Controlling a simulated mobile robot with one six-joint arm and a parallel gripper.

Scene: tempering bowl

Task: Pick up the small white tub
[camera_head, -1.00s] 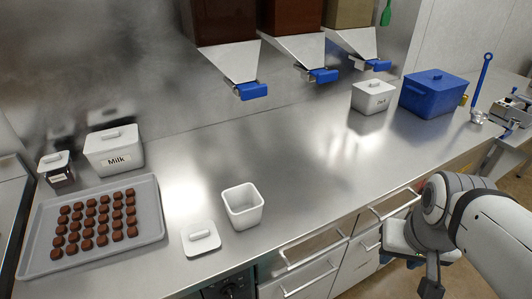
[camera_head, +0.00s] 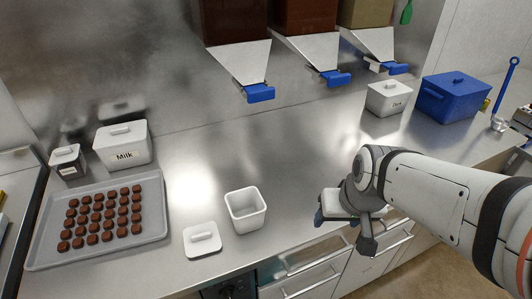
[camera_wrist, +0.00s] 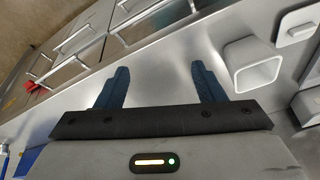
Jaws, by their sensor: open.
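The small white tub (camera_head: 246,212) stands upright and open on the steel counter, with no lid on it. A white lid with a handle (camera_head: 202,239) lies flat on the counter just left of it. In the wrist view the tub (camera_wrist: 252,64) is right of my fingers, and the lid (camera_wrist: 297,27) is at the upper right. My gripper (camera_wrist: 160,85) is open, with two blue fingers spread and nothing between them. In the head view my gripper (camera_head: 320,217) is right of the tub, apart from it, near the counter's front edge.
A grey tray (camera_head: 152,235) of chocolates lies at the left, with a Milk box (camera_head: 122,146) and a small lidded container (camera_head: 68,161) behind. Dispensers with blue handles (camera_head: 260,93) hang above. A white box (camera_head: 388,98) and blue box (camera_head: 452,97) stand at back right. Mid-counter is clear.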

